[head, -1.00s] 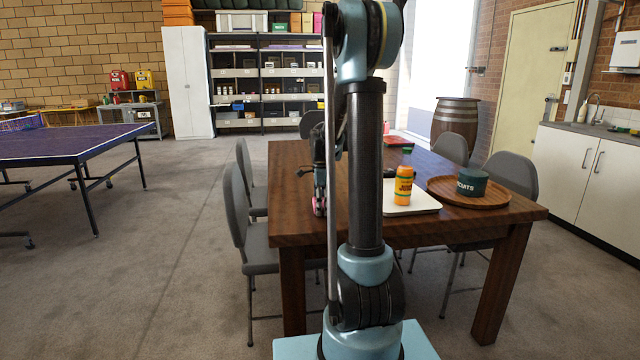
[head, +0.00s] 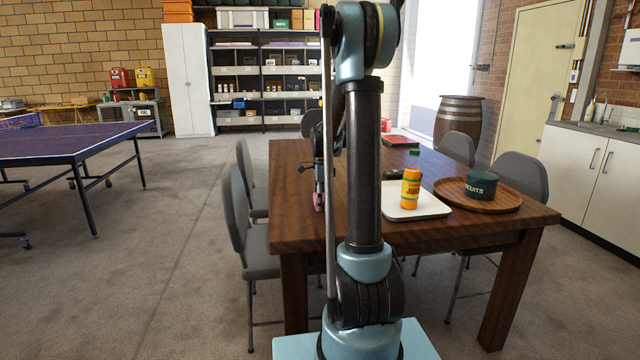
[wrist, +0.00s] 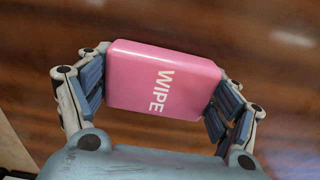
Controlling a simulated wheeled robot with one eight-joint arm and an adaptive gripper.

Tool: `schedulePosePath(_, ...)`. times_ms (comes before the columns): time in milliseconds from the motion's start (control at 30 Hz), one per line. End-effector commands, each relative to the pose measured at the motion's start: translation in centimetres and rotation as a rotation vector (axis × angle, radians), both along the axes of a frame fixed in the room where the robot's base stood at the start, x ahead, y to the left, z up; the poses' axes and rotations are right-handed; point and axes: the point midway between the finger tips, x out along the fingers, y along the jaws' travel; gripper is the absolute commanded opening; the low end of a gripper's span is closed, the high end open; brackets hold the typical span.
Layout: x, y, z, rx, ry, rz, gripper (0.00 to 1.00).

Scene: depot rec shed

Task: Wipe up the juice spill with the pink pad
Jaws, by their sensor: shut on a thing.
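The pink pad (wrist: 163,80), marked WIPE, is held between the two fingers of my gripper (wrist: 160,88) in the wrist view. Brown wooden table top shows around it; I cannot tell whether the pad touches the wood. In the head view the pad (head: 318,196) shows as a small pink patch by the left part of the table (head: 290,215), mostly hidden behind my arm. An orange juice bottle (head: 411,188) stands upright on a white tray (head: 436,207). I cannot make out the juice spill in either view.
A dark tin (head: 481,184) sits on a round wooden tray (head: 508,198) at the table's right. A red flat item (head: 396,141) and a small green item (head: 414,152) lie toward the back. Grey chairs (head: 236,205) stand along both sides.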

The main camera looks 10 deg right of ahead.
Motion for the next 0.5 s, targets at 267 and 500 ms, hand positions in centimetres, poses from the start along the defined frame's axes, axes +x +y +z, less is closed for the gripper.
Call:
schedulePosePath(267, -0.1, 0.0, 3.1, 0.0, 0.0, -0.001, 0.44)
schedulePosePath(500, -0.1, -0.3, 5.2, 0.0, 0.0, -0.005, 0.44)
